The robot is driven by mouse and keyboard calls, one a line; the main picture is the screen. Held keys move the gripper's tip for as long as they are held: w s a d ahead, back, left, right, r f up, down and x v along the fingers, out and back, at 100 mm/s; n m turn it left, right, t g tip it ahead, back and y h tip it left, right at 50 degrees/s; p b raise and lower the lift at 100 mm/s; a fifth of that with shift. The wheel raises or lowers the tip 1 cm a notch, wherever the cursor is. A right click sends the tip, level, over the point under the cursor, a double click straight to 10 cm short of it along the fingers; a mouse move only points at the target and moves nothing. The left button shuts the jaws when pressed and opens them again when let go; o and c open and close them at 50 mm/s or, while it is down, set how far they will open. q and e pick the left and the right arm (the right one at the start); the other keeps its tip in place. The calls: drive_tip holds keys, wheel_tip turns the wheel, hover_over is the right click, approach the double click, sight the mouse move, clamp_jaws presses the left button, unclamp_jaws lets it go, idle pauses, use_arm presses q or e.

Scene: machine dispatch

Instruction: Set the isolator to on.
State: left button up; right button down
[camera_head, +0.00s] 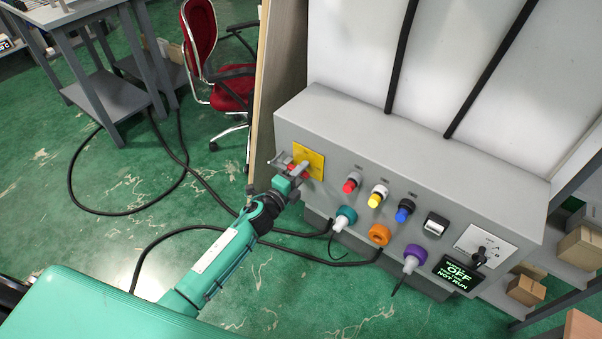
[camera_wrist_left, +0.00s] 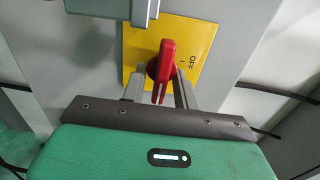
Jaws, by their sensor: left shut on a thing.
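The isolator is a red rotary handle (camera_wrist_left: 163,62) on a yellow plate (camera_wrist_left: 203,40) marked "OFF". In the head view the yellow plate (camera_head: 316,161) is at the left end of the grey machine's front, with the red handle (camera_head: 304,165) partly hidden by my gripper. My left gripper (camera_head: 293,172) is shut on the red handle. In the left wrist view its grey fingers (camera_wrist_left: 160,88) stand on either side of the handle, which points nearly straight up and down in that picture. My right gripper is not in view.
The grey machine (camera_head: 335,125) also carries red (camera_head: 350,186), yellow and blue buttons, coloured plugs below and a rotary selector (camera_head: 480,258) at right. A small display (camera_head: 458,275) shows "OFF" and "NOT RUN". Black cables lie on the green floor.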

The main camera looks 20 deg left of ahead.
use_arm(q)
drive_tip(key=shift+f, duration=0.1)
drive_tip(key=o, duration=0.6)
